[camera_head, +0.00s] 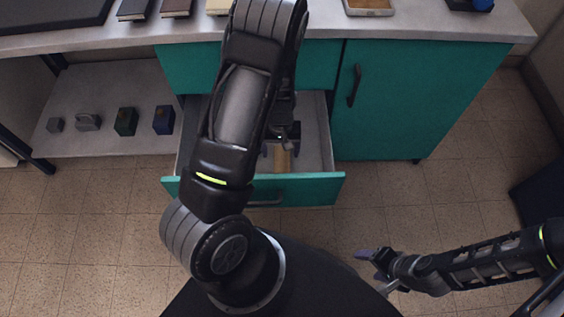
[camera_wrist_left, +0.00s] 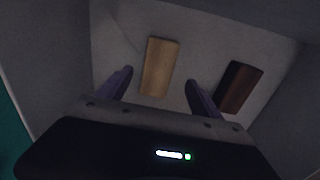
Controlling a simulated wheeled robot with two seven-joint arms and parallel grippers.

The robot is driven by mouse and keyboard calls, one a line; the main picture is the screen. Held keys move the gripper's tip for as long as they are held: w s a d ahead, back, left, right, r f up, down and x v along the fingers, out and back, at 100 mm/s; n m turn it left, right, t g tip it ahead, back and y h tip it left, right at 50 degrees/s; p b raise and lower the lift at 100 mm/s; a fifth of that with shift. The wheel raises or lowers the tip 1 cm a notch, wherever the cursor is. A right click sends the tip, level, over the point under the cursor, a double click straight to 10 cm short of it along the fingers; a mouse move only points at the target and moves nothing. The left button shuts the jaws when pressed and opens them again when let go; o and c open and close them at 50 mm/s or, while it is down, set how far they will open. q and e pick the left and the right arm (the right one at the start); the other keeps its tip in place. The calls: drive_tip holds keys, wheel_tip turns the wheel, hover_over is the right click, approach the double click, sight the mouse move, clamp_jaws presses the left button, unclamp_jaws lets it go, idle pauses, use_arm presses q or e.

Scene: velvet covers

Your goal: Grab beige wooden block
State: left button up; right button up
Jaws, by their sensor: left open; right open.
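The beige wooden block (camera_wrist_left: 159,68) lies on the floor of the open drawer, just ahead of and between my left gripper's fingers in the left wrist view. It also shows in the head view (camera_head: 283,160), partly covered by my arm. My left gripper (camera_wrist_left: 158,92) is open and points down into the drawer, with nothing held. In the head view my left gripper (camera_head: 281,150) is mostly hidden by my own arm. My right gripper (camera_head: 377,270) is open and empty at the lower right, over the tiled floor.
A dark brown block (camera_wrist_left: 238,87) lies right of the beige one in the drawer. The drawer's teal front (camera_head: 310,190) and grey side walls surround the blocks. A teal cabinet door (camera_head: 420,100) stands right. Several small objects sit on the lower left shelf (camera_head: 100,90).

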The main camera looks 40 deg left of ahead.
sight(282, 159)
use_arm(q)
drive_tip(key=shift+f, duration=0.45)
drive_tip(key=shift+w+d+f+b, duration=0.15)
drive_tip(key=shift+f+b, duration=0.65)
drive_tip(key=shift+f, duration=1.85)
drive_tip(key=shift+c, duration=0.4)
drive_tip(key=shift+w, duration=0.1)
drive_tip(key=c, duration=1.5)
